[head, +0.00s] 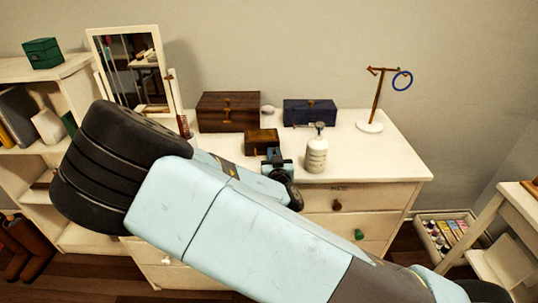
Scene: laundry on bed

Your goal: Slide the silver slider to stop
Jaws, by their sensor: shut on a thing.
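I cannot make out a silver slider in the head view; my arm crosses the front of the dresser (395,160) and may hide it. My gripper (272,156) is small and dark, just in front of a small brown box (262,136) on the dresser top. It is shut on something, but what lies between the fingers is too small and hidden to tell. I cannot tell whether the gripper touches the box. A small dark marking (339,188) shows on the dresser's upper front.
A white pump bottle (317,152) stands close right of my gripper. Behind are a dark wooden box (228,112), a blue box (310,113) and a mirror (131,72). A stand with a blue ring (402,80) is at right.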

